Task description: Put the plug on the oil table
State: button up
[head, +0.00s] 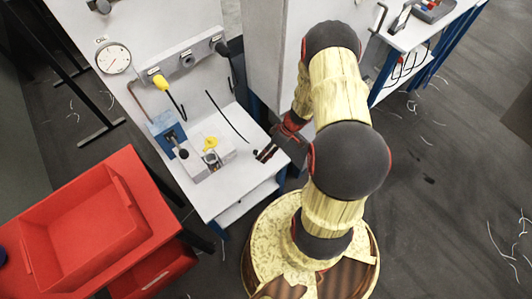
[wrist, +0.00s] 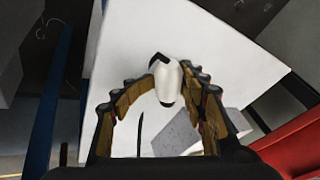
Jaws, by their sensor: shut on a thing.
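My gripper (head: 266,153) is over the right side of the white oil table (head: 219,198), beside the grey block. In the wrist view its fingers (wrist: 166,84) curve around a white plug (wrist: 168,82) with black ends and are shut on it. The white table top (wrist: 235,55) lies beneath the plug; whether the plug touches it is not clear. In the head view the plug is too small and hidden by the fingers to make out.
On the table are a grey block with a yellow part (head: 210,143), a blue device (head: 168,132) and a black cable (head: 228,117). A panel with a gauge (head: 113,58) and a yellow connector (head: 160,82) stands behind. A red bin (head: 132,190) is at left.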

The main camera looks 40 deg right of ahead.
jog(key=shift+o, duration=0.5)
jog(key=shift+s+a+f, duration=0.4)
jog(key=shift+s+f, duration=0.15)
jog(key=shift+f, duration=0.15)
jog(key=o, duration=0.3)
jog(key=shift+r, duration=0.1)
jog(key=shift+o, duration=0.2)
jog(key=shift+w+d+r, duration=0.1)
jog(key=shift+d+r, duration=0.05)
jog(key=shift+r, duration=0.1)
jog(key=shift+d+r, duration=0.1)
jog(key=shift+r, duration=0.05)
jog(key=v, duration=1.1)
jog(key=shift+d+r, duration=0.15)
jog(key=shift+r, duration=0.05)
